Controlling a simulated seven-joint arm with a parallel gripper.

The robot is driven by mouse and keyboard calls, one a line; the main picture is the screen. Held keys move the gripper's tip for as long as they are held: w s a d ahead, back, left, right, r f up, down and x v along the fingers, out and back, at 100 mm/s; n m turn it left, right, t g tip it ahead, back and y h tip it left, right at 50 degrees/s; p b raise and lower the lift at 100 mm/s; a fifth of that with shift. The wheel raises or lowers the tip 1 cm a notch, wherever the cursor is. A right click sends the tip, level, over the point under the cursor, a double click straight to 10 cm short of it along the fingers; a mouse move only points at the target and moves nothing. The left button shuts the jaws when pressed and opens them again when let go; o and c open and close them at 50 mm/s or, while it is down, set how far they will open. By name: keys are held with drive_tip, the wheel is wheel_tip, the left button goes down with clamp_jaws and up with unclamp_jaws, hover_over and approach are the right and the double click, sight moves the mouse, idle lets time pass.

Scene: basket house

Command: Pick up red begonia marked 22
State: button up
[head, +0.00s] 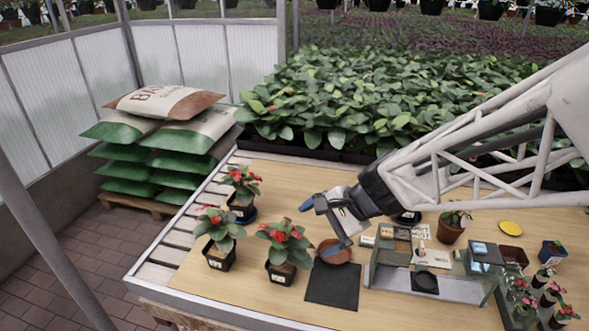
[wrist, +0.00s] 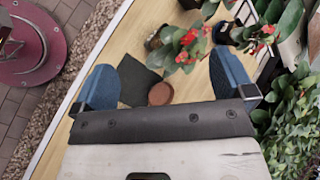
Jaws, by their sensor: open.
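Three red begonias in dark pots stand at the left end of the table in the head view: one at the back (head: 241,184), one front left (head: 219,231) and one front right (head: 286,245). The front pots carry pale labels too small to read, so I cannot tell which is marked 22. My gripper (head: 322,227) is open and empty, to the right of the begonias, above a terracotta saucer (head: 335,253). In the wrist view, my gripper (wrist: 165,82) has its blue fingers wide apart. Red-flowered plants (wrist: 185,48) show beyond them, with pots partly hidden by leaves.
A dark square mat (head: 333,286) lies in front of the saucer. A scale-like bench unit (head: 425,282) stands to the right, with a potted plant (head: 452,225) behind it. Dense leafy plants (head: 345,100) fill the back. Stacked sacks (head: 165,135) stand left of the table.

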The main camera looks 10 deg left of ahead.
drive_tip(key=w+a+f+m+y, duration=0.2)
drive_tip(key=w+a+f+m, duration=0.15)
drive_tip(key=a, duration=0.35)
drive_tip(key=w+a+f+m+y, duration=0.1)
drive_tip(key=w+a+f+m, duration=0.1)
drive_tip(key=a+f, duration=0.35)
drive_tip(key=m+t+y, duration=0.2)
drive_tip(key=m, duration=0.4)
hover_over(222, 251)
drive_tip(key=d, duration=0.5)
wheel_tip(222, 251, down, 8)
drive_tip(key=shift+a, duration=0.15)
drive_tip(key=shift+s+f, duration=0.15)
drive_tip(key=shift+f, duration=2.85)
drive_tip(key=shift+f, duration=0.1)
drive_tip(key=shift+f, duration=0.45)
drive_tip(key=shift+x, duration=2.5)
